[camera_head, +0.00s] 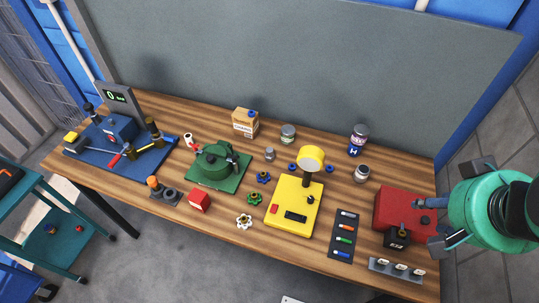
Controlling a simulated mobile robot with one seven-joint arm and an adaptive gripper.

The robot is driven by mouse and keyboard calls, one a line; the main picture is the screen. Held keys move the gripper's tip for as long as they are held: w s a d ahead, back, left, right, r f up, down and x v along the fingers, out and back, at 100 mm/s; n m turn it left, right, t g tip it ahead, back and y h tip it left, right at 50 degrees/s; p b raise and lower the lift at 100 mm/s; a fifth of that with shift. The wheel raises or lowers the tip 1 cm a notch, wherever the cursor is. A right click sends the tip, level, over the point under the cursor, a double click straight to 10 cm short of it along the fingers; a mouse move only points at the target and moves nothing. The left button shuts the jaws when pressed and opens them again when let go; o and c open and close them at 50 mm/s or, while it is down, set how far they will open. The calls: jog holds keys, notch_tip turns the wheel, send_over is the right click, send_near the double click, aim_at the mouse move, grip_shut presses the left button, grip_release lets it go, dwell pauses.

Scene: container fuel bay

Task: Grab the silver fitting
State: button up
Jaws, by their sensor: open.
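A small silver-grey piece (270,154), which looks like the silver fitting, stands upright near the middle of the wooden bench, right of the green device. It is too small to make out in detail. My gripper (428,222) is at the far right, over the red box at the bench's right end. Its fingers are apart, with nothing seen held between them. It is far to the right of the silver piece. My teal wrist hides part of the area at the right edge.
A green device (216,163) and a yellow unit with a round head (293,205) flank the silver piece. A red box (392,208), a dark tray (343,236) and a grey rack (396,269) crowd the right. A grey panel (300,70) rises behind.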

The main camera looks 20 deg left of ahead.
jog(key=w+a+r+m+g+y+p, duration=0.1)
jog(key=w+a, duration=0.3)
jog(key=w, duration=0.2)
jog(key=w+a+r+m+g+p, duration=0.1)
jog(key=w+a+r, duration=0.15)
jog(key=w, duration=0.45)
jog(key=m+g+p, duration=0.5)
jog(key=p, duration=0.1)
send_over(270, 150)
jog(key=w, duration=0.2)
notch_tip(270, 150, down, 26)
jog(key=r, duration=0.1)
jog(key=shift+s+f, duration=0.2)
jog(key=shift+s, duration=0.05)
jog(key=shift+d+f, duration=0.1)
jog(key=shift+s+a+f+b, duration=0.1)
jog(key=shift+s+f+b, duration=0.05)
jog(key=shift+f, duration=1.25)
jog(key=shift+s+a+f+b, duration=0.1)
jog(key=shift+s+f, duration=0.05)
jog(key=shift+f, duration=1.25)
jog(key=shift+s+a+f+b, duration=0.1)
jog(key=shift+s+f+b, duration=0.05)
jog(key=shift+f, duration=1.25)
jog(key=shift+s+f, duration=0.15)
jog(key=shift+f, duration=1.15)
jog(key=shift+s+f, duration=0.1)
jog(key=shift+f, duration=1.2)
